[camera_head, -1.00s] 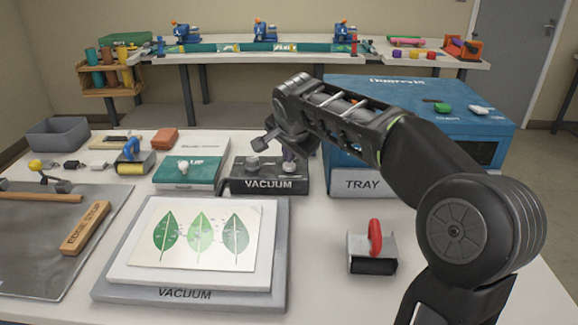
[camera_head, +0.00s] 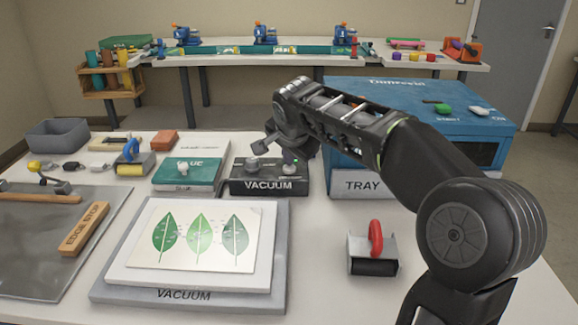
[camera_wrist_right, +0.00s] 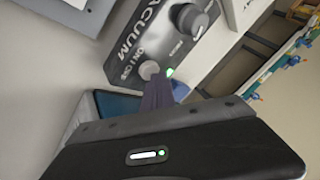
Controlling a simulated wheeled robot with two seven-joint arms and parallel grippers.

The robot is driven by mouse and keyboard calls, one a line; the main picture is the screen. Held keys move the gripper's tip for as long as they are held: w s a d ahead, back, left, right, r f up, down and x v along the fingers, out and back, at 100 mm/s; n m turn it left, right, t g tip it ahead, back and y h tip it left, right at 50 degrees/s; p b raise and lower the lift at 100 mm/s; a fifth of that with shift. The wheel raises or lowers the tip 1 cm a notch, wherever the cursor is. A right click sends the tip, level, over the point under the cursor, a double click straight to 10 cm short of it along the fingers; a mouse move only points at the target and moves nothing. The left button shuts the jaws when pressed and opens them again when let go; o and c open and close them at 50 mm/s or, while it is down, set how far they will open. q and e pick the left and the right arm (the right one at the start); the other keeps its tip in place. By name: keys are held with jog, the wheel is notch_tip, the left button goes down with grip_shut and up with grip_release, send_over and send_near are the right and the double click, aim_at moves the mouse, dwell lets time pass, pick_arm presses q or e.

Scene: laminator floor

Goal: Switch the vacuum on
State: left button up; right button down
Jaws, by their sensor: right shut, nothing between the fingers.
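The dark vacuum control box (camera_head: 262,187), labelled VACUUM, stands on the table left of the blue machine. It has a large knob (camera_head: 253,163) on its left and a small pale button (camera_head: 289,169) on its right, with a bright green light beside the button. The right wrist view shows the button (camera_wrist_right: 149,70), the glowing green light (camera_wrist_right: 170,72) and the knob (camera_wrist_right: 194,20) close up. My right gripper (camera_wrist_right: 163,84) is shut and empty, its fingertips close to the button and light. Whether they touch the button I cannot tell. My left gripper is out of view.
The grey vacuum bed (camera_head: 190,293) with a leaf print lies in front of the box. A teal box (camera_head: 188,174) stands left, and the blue machine (camera_head: 420,105) with its tray (camera_head: 362,184) right. A red-handled roller (camera_head: 373,252) sits front right.

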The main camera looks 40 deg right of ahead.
aim_at(289, 168)
jog(key=shift+r+p, duration=0.4)
jog(key=shift+r, duration=0.3)
notch_tip(289, 168, up, 6)
jog(key=p, duration=0.4)
